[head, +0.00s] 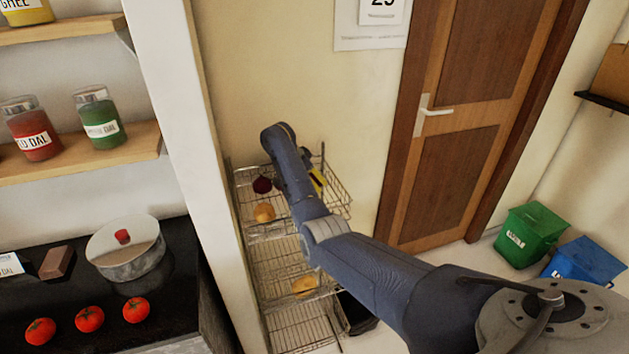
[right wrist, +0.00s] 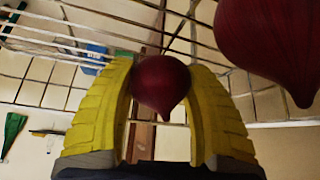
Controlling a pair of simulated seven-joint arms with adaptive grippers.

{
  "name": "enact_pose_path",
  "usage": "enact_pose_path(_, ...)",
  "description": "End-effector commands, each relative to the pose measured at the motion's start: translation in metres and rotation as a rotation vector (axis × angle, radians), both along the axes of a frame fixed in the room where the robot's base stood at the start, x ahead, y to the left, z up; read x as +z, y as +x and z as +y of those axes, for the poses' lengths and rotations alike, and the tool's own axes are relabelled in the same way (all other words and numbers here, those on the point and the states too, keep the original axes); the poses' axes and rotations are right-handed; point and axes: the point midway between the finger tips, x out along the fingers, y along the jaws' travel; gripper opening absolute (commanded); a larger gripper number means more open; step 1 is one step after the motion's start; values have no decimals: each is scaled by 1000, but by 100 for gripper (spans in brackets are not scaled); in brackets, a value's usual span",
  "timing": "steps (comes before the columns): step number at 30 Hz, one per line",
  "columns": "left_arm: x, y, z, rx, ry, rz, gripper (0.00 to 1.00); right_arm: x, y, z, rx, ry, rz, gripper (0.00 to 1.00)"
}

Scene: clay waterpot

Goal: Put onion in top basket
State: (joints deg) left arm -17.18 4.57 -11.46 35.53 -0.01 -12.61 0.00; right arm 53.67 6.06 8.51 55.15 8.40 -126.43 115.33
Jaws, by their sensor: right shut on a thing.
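My right gripper (head: 317,181) is at the top basket (head: 335,190) of the wire rack, mostly hidden behind my own arm in the head view. In the right wrist view its yellow fingers (right wrist: 160,72) are shut on a dark red onion (right wrist: 161,88). Basket wires show close around the held onion; I cannot tell whether it touches them. A second red onion (right wrist: 268,45) is large at the upper right of that view. In the head view a dark red onion (head: 262,184) lies in the top basket, left of my arm. My left gripper is not in view.
A tan round vegetable (head: 264,212) lies near the front of the top basket. A yellowish item (head: 304,286) lies in a lower basket. A white wall edge (head: 185,150) stands left of the rack, and a wooden door (head: 455,140) is to the right.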

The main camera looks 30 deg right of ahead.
Motion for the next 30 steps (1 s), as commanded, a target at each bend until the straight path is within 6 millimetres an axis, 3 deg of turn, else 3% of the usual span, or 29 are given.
enact_pose_path(1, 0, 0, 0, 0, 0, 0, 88, -2, 0, 0, 0, 1, 1, 20)
enact_pose_path(2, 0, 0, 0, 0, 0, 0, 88, -1, 0, 0, 1, 1, 1, 57)
enact_pose_path(7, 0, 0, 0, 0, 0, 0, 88, -1, 0, 0, 1, 0, 1, 76)
enact_pose_path(19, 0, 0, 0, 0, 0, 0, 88, 8, 1, 4, 2, 1, -3, 76)
enact_pose_path(30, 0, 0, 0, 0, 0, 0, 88, 59, 2, 38, 2, 3, -3, 76)
